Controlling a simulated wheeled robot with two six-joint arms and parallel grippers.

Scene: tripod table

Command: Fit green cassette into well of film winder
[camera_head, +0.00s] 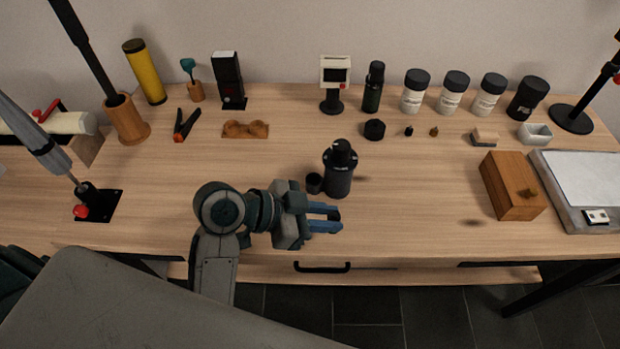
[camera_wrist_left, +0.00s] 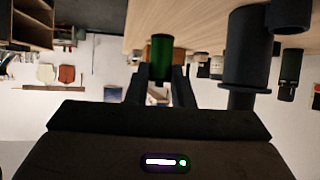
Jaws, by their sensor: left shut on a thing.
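My left gripper (camera_head: 338,220) is low over the front middle of the table, its fingers pointing right. It is shut on the green cassette (camera_wrist_left: 161,56), which shows between the fingertips in the left wrist view. In the head view I cannot make out the cassette. What looks like the film winder (camera_head: 339,172) is a black upright body with a knob on top, just behind the fingers; it also shows in the left wrist view (camera_wrist_left: 247,55). A small dark open cup (camera_head: 313,183), which may be its well, is at its left side. The cassette is apart from both.
A wooden block (camera_head: 512,186) and a pale panel (camera_head: 585,185) are at the right. Several bottles, including a dark one (camera_head: 373,88), line the back. A black clamp (camera_head: 186,124) and a wooden holder (camera_head: 245,129) lie back left. The table between winder and block is clear.

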